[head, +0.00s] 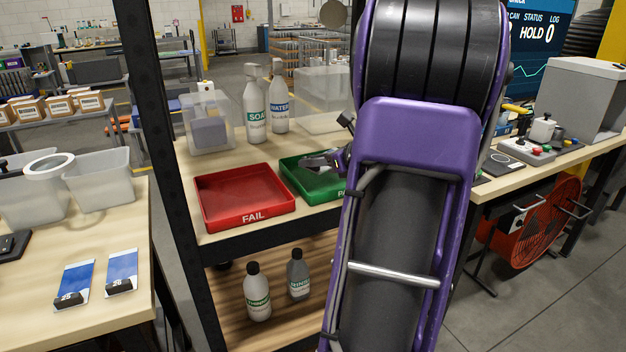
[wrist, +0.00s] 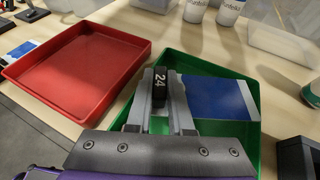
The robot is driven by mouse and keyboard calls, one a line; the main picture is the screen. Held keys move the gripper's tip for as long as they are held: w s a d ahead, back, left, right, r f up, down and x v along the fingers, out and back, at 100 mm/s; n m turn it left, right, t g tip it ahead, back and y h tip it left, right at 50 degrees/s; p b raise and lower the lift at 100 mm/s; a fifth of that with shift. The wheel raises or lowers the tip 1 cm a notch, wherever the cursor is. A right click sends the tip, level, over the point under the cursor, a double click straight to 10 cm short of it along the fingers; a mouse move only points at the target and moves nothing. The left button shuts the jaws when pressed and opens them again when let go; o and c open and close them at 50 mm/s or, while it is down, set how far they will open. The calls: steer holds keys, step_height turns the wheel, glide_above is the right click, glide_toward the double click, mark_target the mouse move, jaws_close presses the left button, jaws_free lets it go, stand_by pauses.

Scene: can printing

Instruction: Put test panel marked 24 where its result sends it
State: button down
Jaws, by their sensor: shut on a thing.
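Test panel marked 24 (wrist: 212,97) is a blue and white plate with a black numbered tab, seen in the wrist view. My gripper (wrist: 160,88) is shut on the black tab and holds the panel over the green tray (wrist: 253,148). I cannot tell whether the panel touches the tray floor. In the head view my gripper (head: 326,160) is at the green tray (head: 308,187), whose label is partly hidden by my arm and starts "PA". A red tray (head: 243,197) marked FAIL stands to its left, empty; it also shows in the wrist view (wrist: 80,68).
Two more blue panels (head: 73,281) (head: 121,271) lie on the left table (head: 120,315). White bottles (head: 255,112) and clear bins (head: 208,120) stand behind the trays. A dark shelf post (head: 172,150) rises left of them. A screen (head: 537,45) at right reads HOLD.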

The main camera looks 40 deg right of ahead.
mark_target(312, 187)
steer(key=shift+f+b, duration=0.35)
steer(key=shift+f, duration=1.75)
steer(key=shift+f, duration=0.1)
steer(key=shift+f, duration=0.15)
steer(key=c, duration=1.1)
jaws_free()
steer(key=shift+r, duration=0.2)
steer(key=shift+s+r, duration=0.15)
steer(key=shift+s, duration=0.1)
steer(key=p+v, duration=0.1)
steer(key=v, duration=1)
steer(key=shift+s, duration=0.2)
